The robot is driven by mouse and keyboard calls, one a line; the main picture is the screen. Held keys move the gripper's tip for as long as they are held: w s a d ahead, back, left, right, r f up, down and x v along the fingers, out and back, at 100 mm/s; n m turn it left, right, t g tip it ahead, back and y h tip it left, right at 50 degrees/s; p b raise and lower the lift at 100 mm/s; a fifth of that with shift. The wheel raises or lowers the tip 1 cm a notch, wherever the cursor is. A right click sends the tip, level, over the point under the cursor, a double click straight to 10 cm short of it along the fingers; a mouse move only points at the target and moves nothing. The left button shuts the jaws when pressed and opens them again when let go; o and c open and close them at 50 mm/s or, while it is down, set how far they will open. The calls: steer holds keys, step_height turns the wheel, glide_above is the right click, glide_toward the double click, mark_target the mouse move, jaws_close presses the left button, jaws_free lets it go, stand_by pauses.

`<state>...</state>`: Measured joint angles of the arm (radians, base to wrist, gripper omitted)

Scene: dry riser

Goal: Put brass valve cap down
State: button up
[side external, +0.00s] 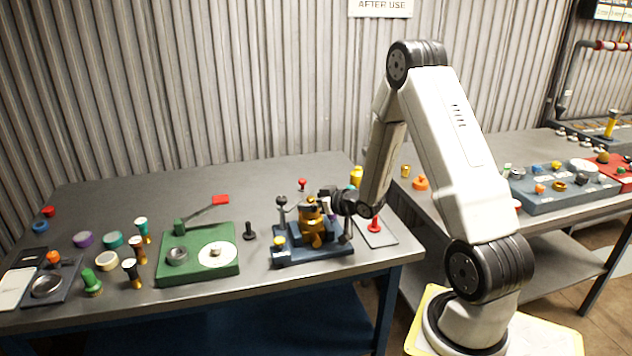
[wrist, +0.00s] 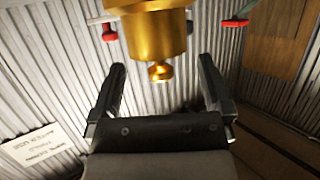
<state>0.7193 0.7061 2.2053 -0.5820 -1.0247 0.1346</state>
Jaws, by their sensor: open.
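A brass valve (side external: 316,232) stands upright on a blue fixture (side external: 310,259) on the near bench. In the wrist view its large brass body (wrist: 157,35) fills the top edge and ends in a small knobbed brass cap (wrist: 160,72). My gripper (side external: 333,204) is beside the upper part of the valve, coming from the right. In the wrist view my gripper (wrist: 160,80) is open, with one finger on each side of the cap and space between. Whether either finger touches the brass is not clear. The wrist picture appears upside down.
A green fixture (side external: 171,271) with a red-ended lever stands left of the blue one. Several coloured caps and small fittings lie further left. A grey plate (side external: 385,240) with a red-handled piece is close on the right. The bench's back left is clear.

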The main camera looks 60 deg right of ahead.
steer(key=v, duration=1.1)
steer(key=shift+s, duration=0.25)
steer(key=shift+a+r, duration=0.1)
steer(key=shift+a, duration=0.05)
steer(key=w+a+f+n+g, duration=0.1)
steer(key=w+a+g, duration=0.2)
steer(key=a+g, duration=0.55)
steer(key=s+a+n+g+y, duration=0.1)
steer(key=s+a, duration=0.4)
steer(key=a, duration=0.9)
steer(key=shift+s+a+r+g+y, duration=0.3)
steer(key=shift+r+g+y, duration=0.2)
steer(key=shift+g+y, duration=0.35)
